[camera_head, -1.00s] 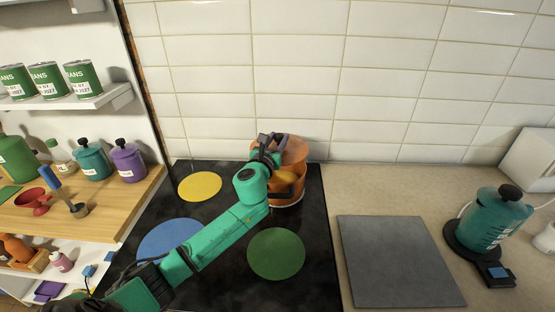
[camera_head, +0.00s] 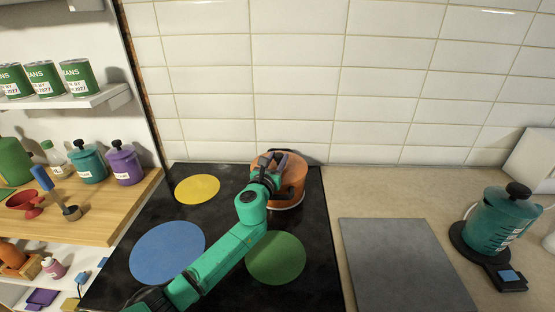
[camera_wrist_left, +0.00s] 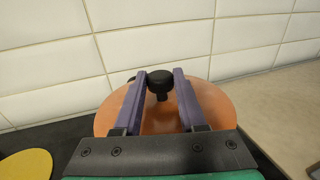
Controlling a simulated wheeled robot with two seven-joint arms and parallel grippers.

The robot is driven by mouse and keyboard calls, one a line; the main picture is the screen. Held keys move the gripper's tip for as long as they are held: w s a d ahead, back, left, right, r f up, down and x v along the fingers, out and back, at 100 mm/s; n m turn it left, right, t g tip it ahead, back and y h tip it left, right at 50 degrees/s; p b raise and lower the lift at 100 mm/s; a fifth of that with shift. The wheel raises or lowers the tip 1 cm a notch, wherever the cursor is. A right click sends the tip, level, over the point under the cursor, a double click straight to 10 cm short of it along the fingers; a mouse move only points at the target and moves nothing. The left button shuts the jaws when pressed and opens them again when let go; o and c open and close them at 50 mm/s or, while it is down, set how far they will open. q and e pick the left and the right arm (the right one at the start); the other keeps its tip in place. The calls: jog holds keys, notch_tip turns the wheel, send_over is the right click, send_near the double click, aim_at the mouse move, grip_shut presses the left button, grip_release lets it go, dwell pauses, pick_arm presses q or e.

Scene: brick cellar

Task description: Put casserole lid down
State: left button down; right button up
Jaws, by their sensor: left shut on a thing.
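The orange casserole (camera_head: 291,201) stands on the black cooktop at the back right burner, close to the tiled wall. Its orange lid (camera_head: 299,168) is at the pot's top, looking roughly level; I cannot tell whether it touches the rim all round. My left gripper (camera_head: 272,157) reaches over it from the front, shut on the lid by its black knob. In the left wrist view the knob (camera_wrist_left: 160,80) sits between the two purple fingers, over the orange lid (camera_wrist_left: 159,118). The arm and fingers hide part of the pot. My right gripper is not in view.
The cooktop (camera_head: 222,216) has yellow (camera_head: 198,188), blue (camera_head: 167,252) and green (camera_head: 276,258) burner discs, all bare. A grey board (camera_head: 402,263) lies on the counter to the right. Shelves with jars and cans line the left.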

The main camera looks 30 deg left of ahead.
pick_arm(q)
jog(key=shift+c, duration=2.4)
grip_release()
jog(key=shift+r, duration=0.1)
jog(key=shift+s+r+p, duration=0.15)
jog(key=shift+r+p, duration=0.5)
jog(key=shift+p, duration=0.2)
jog(key=s, duration=0.3)
jog(key=s+d, duration=0.1)
jog(key=s, duration=0.3)
jog(key=s+d+b, duration=0.1)
jog(key=s, duration=0.2)
jog(key=shift+s+f, duration=0.25)
jog(key=shift+s+d+r, duration=0.1)
jog(key=shift+s+d, duration=0.05)
jog(key=shift+s, duration=0.4)
jog(key=shift+r, duration=0.15)
